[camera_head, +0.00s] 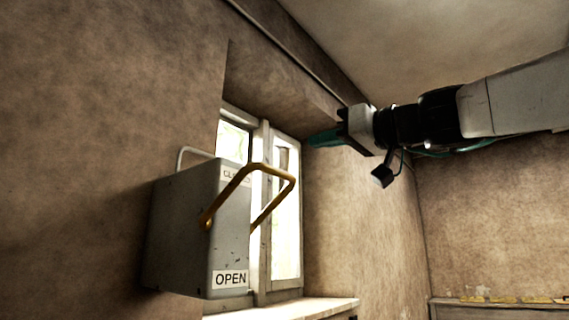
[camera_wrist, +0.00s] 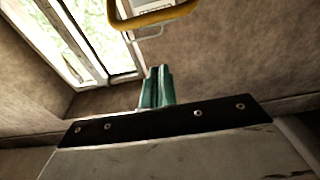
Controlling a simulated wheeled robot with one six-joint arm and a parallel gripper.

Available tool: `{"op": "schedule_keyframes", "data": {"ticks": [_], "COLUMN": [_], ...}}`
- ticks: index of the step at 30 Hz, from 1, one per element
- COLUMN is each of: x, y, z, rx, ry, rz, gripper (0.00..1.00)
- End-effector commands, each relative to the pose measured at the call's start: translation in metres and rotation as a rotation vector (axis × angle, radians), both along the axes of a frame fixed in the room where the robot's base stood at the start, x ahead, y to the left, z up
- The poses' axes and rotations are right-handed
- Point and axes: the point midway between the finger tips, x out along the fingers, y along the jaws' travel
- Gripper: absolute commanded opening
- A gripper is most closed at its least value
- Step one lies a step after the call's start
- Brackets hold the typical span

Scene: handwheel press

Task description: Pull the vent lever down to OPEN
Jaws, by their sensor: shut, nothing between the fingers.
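The vent lever (camera_head: 268,168) is a yellow U-shaped bar on the grey wall box (camera_head: 182,228). It slants up and outward from its pivot, with its crossbar near the CLOSED label (camera_head: 237,175). The OPEN label (camera_head: 231,279) is at the bottom of the box. My gripper (camera_head: 322,138) has teal fingers, is shut and empty, and appears above and to the right of the lever in the head view, apart from it. In the wrist view the shut fingers (camera_wrist: 157,86) point toward the lever's yellow bar (camera_wrist: 155,18) at the top edge.
A thin pale metal loop (camera_head: 194,151) shows at the back of the box. A white-framed window (camera_head: 264,205) with a sill (camera_head: 290,308) lies in a recess behind the box. A ledge (camera_head: 500,301) is at lower right. The space right of the lever looks free.

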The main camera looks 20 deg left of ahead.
Motion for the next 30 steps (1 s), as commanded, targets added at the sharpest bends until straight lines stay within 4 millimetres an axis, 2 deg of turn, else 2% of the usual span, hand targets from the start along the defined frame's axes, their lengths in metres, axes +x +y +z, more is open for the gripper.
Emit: {"op": "schedule_keyframes", "data": {"ticks": [3, 14, 17, 30], "x": [-0.001, 0.001, 0.006, 0.033], "y": [0.003, 0.006, 0.016, 0.085], "z": [0.008, 0.008, 0.009, 0.019], "rx": [0.017, 0.016, 0.014, 0.015], "ry": [-0.016, -0.015, -0.014, -0.015], "rz": [0.006, 0.005, 0.005, 0.006], "gripper": [0.00, 0.00, 0.00, 0.00]}}
